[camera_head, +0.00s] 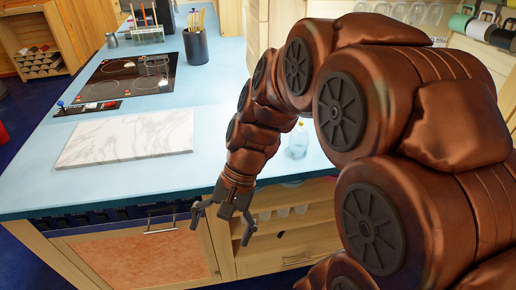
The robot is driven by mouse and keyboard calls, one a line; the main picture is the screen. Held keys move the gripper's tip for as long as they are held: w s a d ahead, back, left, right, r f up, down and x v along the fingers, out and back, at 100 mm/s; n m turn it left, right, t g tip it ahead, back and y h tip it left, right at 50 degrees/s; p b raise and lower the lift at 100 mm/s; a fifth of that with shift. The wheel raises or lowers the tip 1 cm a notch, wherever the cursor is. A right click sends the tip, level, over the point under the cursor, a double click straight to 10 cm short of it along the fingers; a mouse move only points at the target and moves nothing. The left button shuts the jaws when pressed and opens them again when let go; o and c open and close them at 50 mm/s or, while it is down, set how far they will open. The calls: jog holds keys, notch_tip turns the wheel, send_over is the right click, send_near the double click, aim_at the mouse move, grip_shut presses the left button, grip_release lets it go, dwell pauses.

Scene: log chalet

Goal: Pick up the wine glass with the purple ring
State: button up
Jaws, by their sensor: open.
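My gripper (221,230) hangs open and empty in front of the counter's front edge, pointing down before the cabinet fronts. A clear glass object (298,143) stands on the blue counter just right of my arm, partly hidden by it. I cannot tell whether it is a wine glass. I cannot make out a purple ring on any glass. My arm covers much of the right side.
On the blue counter (50,189) are a white marble board (128,139), a black cooktop (127,76) and a dark utensil cup (196,47). A test-tube-like rack (147,33) stands at the back. Mugs (487,28) hang at the top right. The cabinet door has a handle (161,230).

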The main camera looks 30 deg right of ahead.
jog(key=w+d+f+m+t+y+b, duration=0.1)
jog(key=w+d+m+t+y, duration=0.15)
jog(key=w+d+m, duration=0.45)
jog(key=w+d+f+m+t+y+b, duration=0.15)
jog(key=w+d+m+t, duration=0.3)
jog(key=w, duration=0.45)
jog(key=w+d+m+t, duration=0.1)
jog(key=d+m+t, duration=0.1)
jog(key=d, duration=0.4)
jog(key=w+d+f+m+t+h+b, duration=0.1)
jog(key=w+d+m+t, duration=0.1)
jog(key=d+m, duration=0.2)
jog(key=w+d+f+m+t+b, duration=0.1)
jog(key=w+d+m+t, duration=0.1)
jog(key=d, duration=0.7)
jog(key=shift+w+d+f+m+t+h, duration=0.15)
jog(key=shift+d+m+t+h, duration=0.2)
jog(key=shift+m, duration=0.5)
jog(key=shift+d+p+x, duration=0.15)
jog(key=shift+p+x, duration=0.35)
jog(key=shift+x, duration=1.4)
jog(key=shift+d+p+x, duration=0.2)
jog(key=shift+p+x, duration=0.3)
jog(key=shift+x, duration=1.35)
jog(key=shift+w+f, duration=0.1)
jog(key=shift+w, duration=0.1)
jog(key=c, duration=0.9)
